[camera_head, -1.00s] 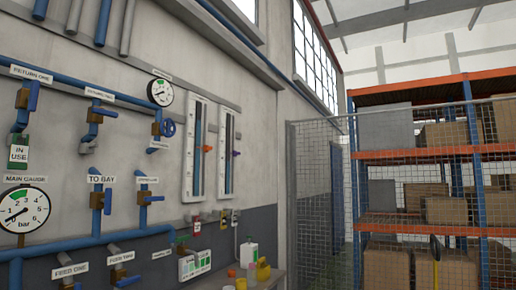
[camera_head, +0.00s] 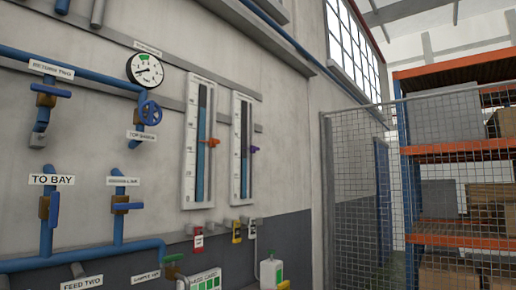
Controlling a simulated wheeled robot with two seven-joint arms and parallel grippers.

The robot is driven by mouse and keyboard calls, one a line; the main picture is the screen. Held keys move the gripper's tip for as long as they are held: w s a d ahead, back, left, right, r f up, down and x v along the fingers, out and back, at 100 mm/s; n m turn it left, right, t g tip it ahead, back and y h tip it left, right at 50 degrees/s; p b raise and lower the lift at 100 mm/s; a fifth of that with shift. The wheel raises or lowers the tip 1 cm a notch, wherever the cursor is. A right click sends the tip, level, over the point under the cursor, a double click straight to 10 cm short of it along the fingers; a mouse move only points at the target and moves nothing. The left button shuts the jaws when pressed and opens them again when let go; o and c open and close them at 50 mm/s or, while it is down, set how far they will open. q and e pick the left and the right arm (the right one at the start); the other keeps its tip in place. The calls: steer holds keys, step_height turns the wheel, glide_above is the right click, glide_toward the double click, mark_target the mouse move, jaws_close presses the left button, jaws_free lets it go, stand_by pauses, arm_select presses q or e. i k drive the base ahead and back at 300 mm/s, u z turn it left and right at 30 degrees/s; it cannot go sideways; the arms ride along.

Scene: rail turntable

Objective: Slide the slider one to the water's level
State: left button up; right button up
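Two upright white level gauges are mounted on the grey wall. The left gauge (camera_head: 189,150) has a bluish tube and an orange slider (camera_head: 212,142) on its right edge, a little below mid-height. Neither of my grippers is in view.
Blue pipes with valves and a round dial (camera_head: 145,70) are left of the gauges. Small tagged boxes (camera_head: 237,232) and a white bottle (camera_head: 271,272) are below. A wire mesh fence (camera_head: 355,200) and orange-beamed shelving (camera_head: 458,145) stand at right.

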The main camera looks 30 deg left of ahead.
mark_target(213, 142)
steer(key=u, duration=0.1)
steer(key=i, duration=1.9)
steer(key=u, duration=1.7)
steer(key=i, duration=1.1)
steer(key=u, duration=0.95)
